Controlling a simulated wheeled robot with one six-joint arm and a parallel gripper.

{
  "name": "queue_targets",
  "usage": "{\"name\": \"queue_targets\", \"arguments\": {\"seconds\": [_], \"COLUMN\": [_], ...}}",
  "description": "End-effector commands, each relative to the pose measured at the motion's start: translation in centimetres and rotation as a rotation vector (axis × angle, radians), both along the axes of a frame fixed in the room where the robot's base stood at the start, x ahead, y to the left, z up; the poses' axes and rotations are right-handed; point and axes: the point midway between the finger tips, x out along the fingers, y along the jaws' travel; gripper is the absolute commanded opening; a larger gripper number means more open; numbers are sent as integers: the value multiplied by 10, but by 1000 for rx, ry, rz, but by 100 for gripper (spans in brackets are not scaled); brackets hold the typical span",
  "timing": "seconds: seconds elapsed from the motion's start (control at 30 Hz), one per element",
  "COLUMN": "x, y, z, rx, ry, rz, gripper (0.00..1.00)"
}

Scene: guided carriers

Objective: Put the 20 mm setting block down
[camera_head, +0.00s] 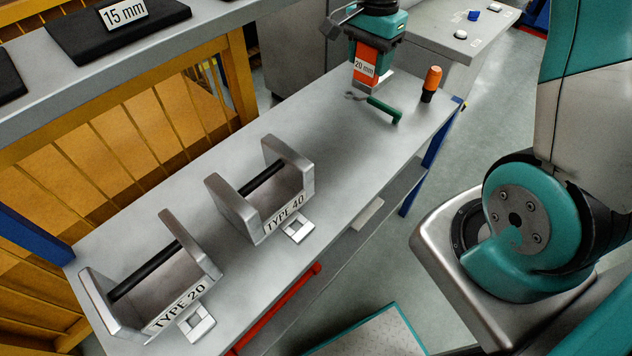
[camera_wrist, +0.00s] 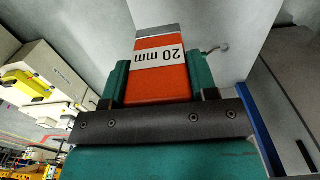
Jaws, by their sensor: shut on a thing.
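The 20 mm setting block (camera_head: 364,72) is orange with a white "20 mm" label and a grey end. My gripper (camera_head: 370,60) is shut on it at the far end of the grey bench (camera_head: 330,140). In the wrist view the block (camera_wrist: 158,88) sits between the two green fingers of my gripper (camera_wrist: 162,82), its grey end pointing away from the gripper. I cannot tell whether the block's lower end touches the bench top.
A green-handled tool (camera_head: 384,109) and an orange-and-black upright item (camera_head: 431,83) are close to the block. Metal cradles marked TYPE 40 (camera_head: 240,212) and TYPE 20 (camera_head: 112,310) stand nearer. Bench between is clear. A shelf holds a black "15 mm" piece (camera_head: 100,40).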

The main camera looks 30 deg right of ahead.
Motion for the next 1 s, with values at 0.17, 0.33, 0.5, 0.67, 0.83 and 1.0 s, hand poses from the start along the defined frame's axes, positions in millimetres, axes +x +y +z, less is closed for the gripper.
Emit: {"name": "queue_targets", "arguments": {"seconds": [0.17, 0.33, 0.5, 0.67, 0.83, 1.0], "x": [0, 0, -1, -2, -2, -2], "y": [-1, -2, -2, -2, -2, -2], "z": [-35, -55, -71, -110, -158, -198], "rx": [-1, -1, 1, 1, 1, 0], "ry": [-1, -1, 4, 9, 8, 5], "rz": [-2, -4, -4, -4, -4, -4], "gripper": [11, 11, 11, 11, 11, 11]}}
